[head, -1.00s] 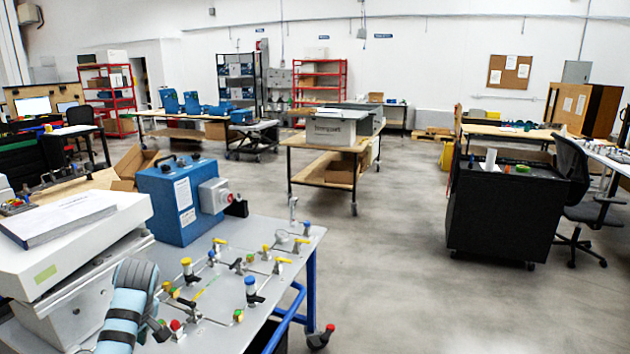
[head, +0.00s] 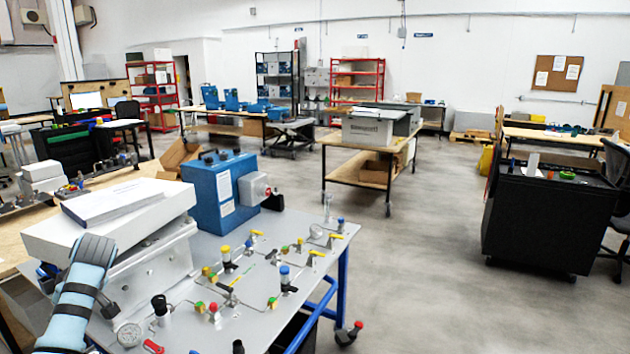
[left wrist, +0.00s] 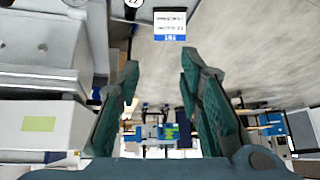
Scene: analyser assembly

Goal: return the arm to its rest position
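My left arm (head: 85,285) is in the head view at the lower left, beside the white analyser housing and over the near end of the grey panel table. In the left wrist view my left gripper (left wrist: 160,60) has its two green-padded fingers spread wide apart, with nothing between them. Its fingertips do not show clearly in the head view. My right arm and gripper are not in view.
A white housing (head: 140,250) with papers on top stands close by my left arm. A blue box (head: 225,190) and several valves and gauges stand on the grey table (head: 270,325). The floor (head: 430,280) to the right is clear up to a black cart (head: 545,225).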

